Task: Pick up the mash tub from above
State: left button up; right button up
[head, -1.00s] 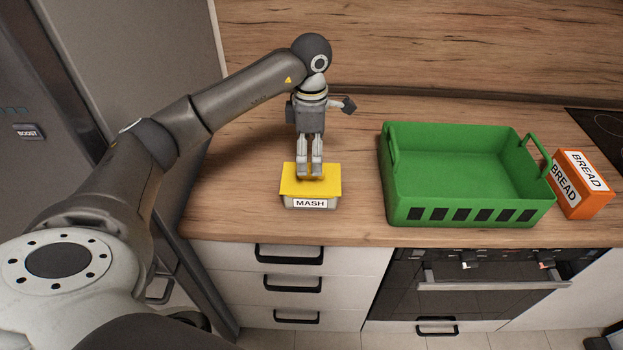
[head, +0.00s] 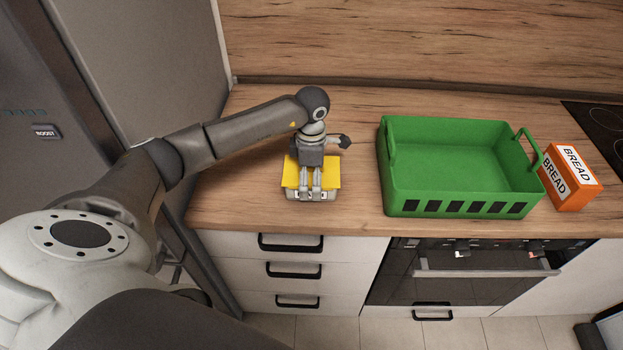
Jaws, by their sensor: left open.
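The mash tub (head: 330,179) sits on the wooden counter, a pale container with a yellow lid and a white label on its front. My left gripper (head: 311,195) points down over the tub, its fingers in front of the lid and label. The fingers hide most of the label's lettering. The gripper is open, with the tub still resting on the counter. My right gripper is not in view.
A green basket (head: 459,208) with upright handles stands empty to the right of the tub. An orange bread box (head: 574,201) stands beside its right end. A dark hob (head: 600,126) lies at the far right. Bare counter separates tub and basket.

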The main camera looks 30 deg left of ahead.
pick_arm(q)
jog(key=c, duration=1)
jog(key=shift+r, duration=0.1)
jog(key=shift+c, duration=0.2)
jog(key=shift+r, duration=0.1)
